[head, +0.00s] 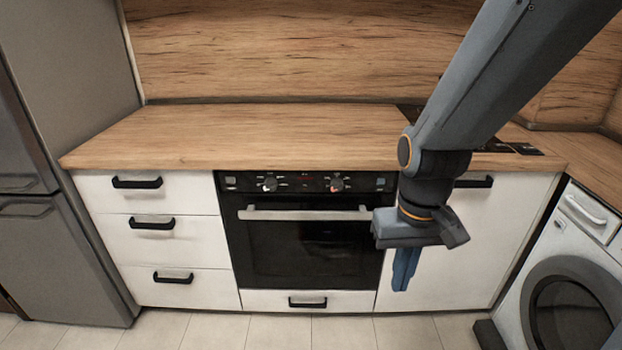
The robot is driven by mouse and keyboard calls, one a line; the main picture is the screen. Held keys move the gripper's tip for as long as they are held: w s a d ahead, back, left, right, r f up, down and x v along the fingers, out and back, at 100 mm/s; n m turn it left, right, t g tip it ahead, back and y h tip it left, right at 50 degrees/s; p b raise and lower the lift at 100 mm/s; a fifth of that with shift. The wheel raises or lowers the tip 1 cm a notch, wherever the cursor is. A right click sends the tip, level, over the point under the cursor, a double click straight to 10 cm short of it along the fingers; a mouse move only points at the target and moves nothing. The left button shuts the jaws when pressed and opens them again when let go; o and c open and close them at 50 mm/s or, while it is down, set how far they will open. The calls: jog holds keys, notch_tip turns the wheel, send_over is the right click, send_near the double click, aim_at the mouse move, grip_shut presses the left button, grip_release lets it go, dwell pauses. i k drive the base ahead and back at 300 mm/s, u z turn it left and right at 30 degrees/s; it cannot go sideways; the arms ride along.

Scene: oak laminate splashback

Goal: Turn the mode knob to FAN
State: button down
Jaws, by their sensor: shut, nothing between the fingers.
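The oven (300,255) is set into the counter front, with a black control panel (303,181) along its top. The panel carries a left knob (270,184) and a right knob (337,184), each with small marks around it. The marks are too small to read, so I cannot tell which is the mode knob or where it points. My gripper (402,278) is shut and empty. It hangs fingers down in front of the oven's right edge and the white door beside it, lower than the knobs and to their right.
A long silver oven handle (305,214) runs just below the panel. White drawers (150,232) are on the left beside a grey fridge (60,170). A washing machine (575,270) stands at the right. The wooden countertop (260,135) is mostly clear.

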aim_at(270, 184)
jog(key=k, duration=0.5)
jog(key=z, duration=1.1)
jog(key=i, duration=0.7)
jog(key=u, duration=1.1)
jog(key=i, duration=0.45)
